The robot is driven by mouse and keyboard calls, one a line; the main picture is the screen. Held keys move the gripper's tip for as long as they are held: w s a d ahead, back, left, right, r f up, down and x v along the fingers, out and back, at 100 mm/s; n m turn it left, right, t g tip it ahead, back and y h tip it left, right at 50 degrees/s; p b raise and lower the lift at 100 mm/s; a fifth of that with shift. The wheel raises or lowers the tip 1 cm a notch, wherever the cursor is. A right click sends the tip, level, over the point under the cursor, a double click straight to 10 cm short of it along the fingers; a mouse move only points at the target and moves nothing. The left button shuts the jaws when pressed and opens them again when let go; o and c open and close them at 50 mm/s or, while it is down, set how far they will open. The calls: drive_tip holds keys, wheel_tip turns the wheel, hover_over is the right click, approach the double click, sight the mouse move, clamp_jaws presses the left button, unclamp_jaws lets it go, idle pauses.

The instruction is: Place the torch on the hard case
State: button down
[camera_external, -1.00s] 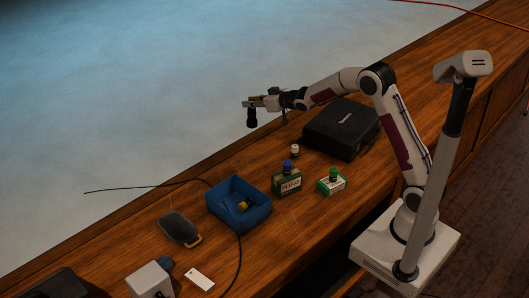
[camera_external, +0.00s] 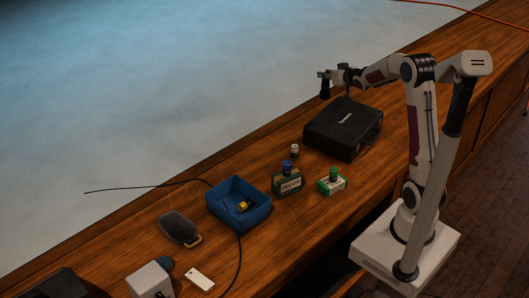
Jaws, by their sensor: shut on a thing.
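The black hard case (camera_external: 343,128) lies flat on the wooden desk, on the near side of my gripper. My gripper (camera_external: 325,77) is shut on the black torch (camera_external: 325,90), which hangs down from the fingers. In the picture the torch is above and to the left of the case's far left part, apart from it and in the air. How far it is from the case in depth is hard to tell.
Left of the case stand a small white-topped item (camera_external: 294,151), a green box with a blue top (camera_external: 287,181) and a green-white box (camera_external: 331,182). A blue bin (camera_external: 239,204) holds a yellow-black item. A dark pouch (camera_external: 178,228) lies further left.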

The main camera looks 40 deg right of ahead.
drive_tip(key=s+d+f+m+h, duration=0.1)
drive_tip(key=s+d, duration=0.2)
drive_tip(key=s, duration=0.3)
drive_tip(key=s+d+f+m+g+h, duration=0.1)
drive_tip(key=s+d, duration=0.3)
drive_tip(key=s, duration=0.2)
drive_tip(key=shift+s+f+h, duration=0.15)
drive_tip(key=shift+s+h, duration=0.1)
drive_tip(key=shift+h, duration=0.05)
drive_tip(key=shift+f, duration=0.15)
wheel_tip(320, 180, down, 6)
idle(0.3)
drive_tip(key=shift+f, duration=1.9)
drive_tip(key=shift+f, duration=0.1)
